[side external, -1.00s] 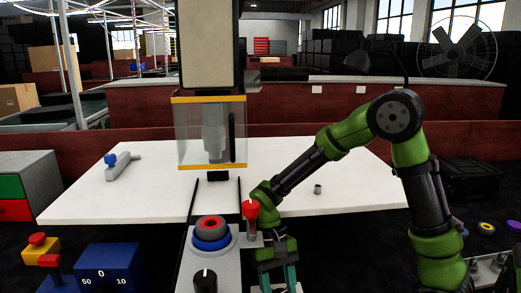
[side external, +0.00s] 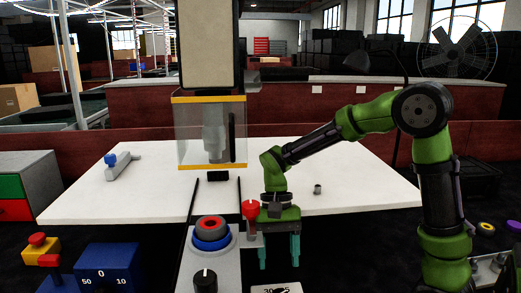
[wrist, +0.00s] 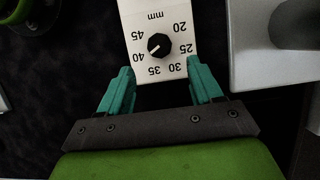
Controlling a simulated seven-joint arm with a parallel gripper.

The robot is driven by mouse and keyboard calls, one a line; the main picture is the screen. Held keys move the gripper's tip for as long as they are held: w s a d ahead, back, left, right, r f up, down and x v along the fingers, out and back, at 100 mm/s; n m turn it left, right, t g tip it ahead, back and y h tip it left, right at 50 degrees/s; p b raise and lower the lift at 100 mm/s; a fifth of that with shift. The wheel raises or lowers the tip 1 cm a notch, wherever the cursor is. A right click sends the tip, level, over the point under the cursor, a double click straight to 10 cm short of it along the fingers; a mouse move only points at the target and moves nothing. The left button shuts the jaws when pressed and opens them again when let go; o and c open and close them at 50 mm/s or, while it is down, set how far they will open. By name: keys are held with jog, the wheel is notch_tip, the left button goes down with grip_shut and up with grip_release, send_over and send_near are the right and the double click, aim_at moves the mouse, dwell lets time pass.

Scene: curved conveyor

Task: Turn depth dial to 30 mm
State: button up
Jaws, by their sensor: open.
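The depth dial is a black knob (wrist: 158,46) on a white plate (wrist: 178,12) marked in mm from 20 to 45. Its white pointer line points toward 40 in the wrist view. In the side external view only the top strip of the plate (side external: 272,290) shows at the bottom edge, and most of the dial is cut off. My gripper (side external: 279,261) is open above the plate, its teal fingers pointing down and apart.
A grey panel with a red-and-blue ring button (side external: 211,235) and a black knob (side external: 205,281) stands left of my gripper. A red-topped valve (side external: 250,210) is close beside my wrist. A white table (side external: 350,180) lies behind. A grey metal block (wrist: 280,45) is right of the dial.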

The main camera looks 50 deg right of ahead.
jog(key=d+v, duration=0.1)
jog(key=v, duration=0.8)
jog(key=s+a+r+n+t, duration=0.1)
jog(key=s+n+t, duration=0.1)
jog(key=s+t, duration=0.3)
jog(key=s+a+r+n+t+h, duration=0.1)
jog(key=s+a+n+t, duration=0.1)
jog(key=s+n+t, duration=0.1)
jog(key=shift+s+t, duration=0.9)
jog(key=shift+t, duration=0.3)
